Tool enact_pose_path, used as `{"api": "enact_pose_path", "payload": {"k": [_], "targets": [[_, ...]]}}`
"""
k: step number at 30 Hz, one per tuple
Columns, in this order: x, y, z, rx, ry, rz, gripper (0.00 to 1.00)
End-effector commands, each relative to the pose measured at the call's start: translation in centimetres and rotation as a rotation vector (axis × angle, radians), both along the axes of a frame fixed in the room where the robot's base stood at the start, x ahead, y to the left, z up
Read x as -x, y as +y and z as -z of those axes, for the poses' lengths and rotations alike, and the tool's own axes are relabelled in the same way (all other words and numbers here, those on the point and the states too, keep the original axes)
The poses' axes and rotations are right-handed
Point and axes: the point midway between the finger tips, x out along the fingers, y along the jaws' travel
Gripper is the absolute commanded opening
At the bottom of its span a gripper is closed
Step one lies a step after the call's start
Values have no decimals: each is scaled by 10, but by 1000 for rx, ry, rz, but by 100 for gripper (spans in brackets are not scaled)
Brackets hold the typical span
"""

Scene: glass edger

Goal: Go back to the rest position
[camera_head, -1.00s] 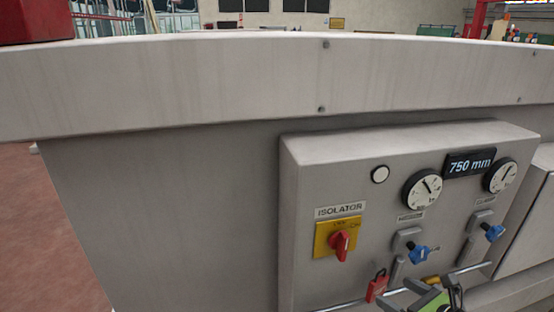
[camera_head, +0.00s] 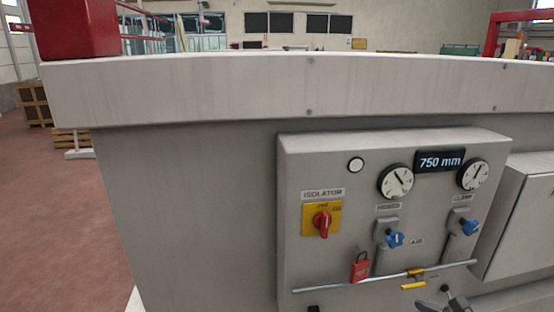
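My gripper (camera_head: 443,301) seems to show only as a small dark grey piece at the bottom edge, below and right of the red padlock (camera_head: 360,267). Most of it is cut off by the frame, so its fingers and anything between them cannot be made out. The control panel (camera_head: 300,255) stands on the side of the grey machine. Its red isolator switch (camera_head: 322,223) sits on a yellow plate with the handle near upright. The padlock is at the rail (camera_head: 335,286) under the panel's blue valve knobs (camera_head: 394,239).
The machine's thick top edge (camera_head: 210,95) runs across the view. A red block (camera_head: 75,28) stands on its left end. A grey box (camera_head: 520,215) adjoins the panel on the right. Red floor (camera_head: 50,200) is open at left, with wooden crates (camera_head: 35,103) behind.

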Motion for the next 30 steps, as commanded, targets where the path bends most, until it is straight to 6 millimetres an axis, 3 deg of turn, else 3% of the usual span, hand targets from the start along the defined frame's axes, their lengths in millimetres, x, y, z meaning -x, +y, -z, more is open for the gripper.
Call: {"api": "enact_pose_path", "payload": {"k": [10, 16, 22, 27, 30], "targets": [[2, 69, -3, 433, 16, -403, 93], [24, 124, -8, 838, -10, -792, 93], [84, 176, -23, 1407, -118, -1327, 93], [147, 189, -35, 1791, -248, -1668, 93], [172, 188, -37, 1910, -306, -1773, 93]]}}
